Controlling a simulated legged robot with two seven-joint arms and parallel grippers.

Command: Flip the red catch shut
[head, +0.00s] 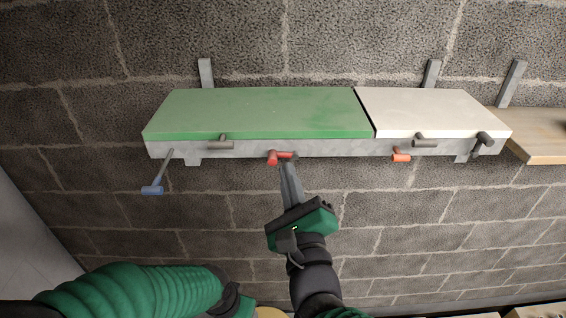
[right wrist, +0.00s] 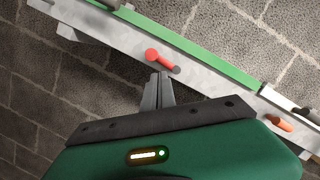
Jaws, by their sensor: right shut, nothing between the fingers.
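The red catch (head: 280,156) is on the grey front rail below the green lid, its red end pointing left and its stub end at the right. It also shows in the right wrist view (right wrist: 156,57), just beyond the fingertips. My right gripper (head: 286,167) is shut and empty, its fingertips just below the catch; I cannot tell whether they touch it. The fingers also show in the right wrist view (right wrist: 161,77). My left arm crosses the lower left of the head view, but its gripper fingers do not show.
An orange-red catch (head: 401,156) sits to the right under the white lid (head: 430,108). A blue-ended lever (head: 153,190) hangs at the left. Grey handles (head: 220,142) stick out along the rail (head: 330,147). A wooden shelf (head: 540,135) is at the far right. Below the rail is bare block wall.

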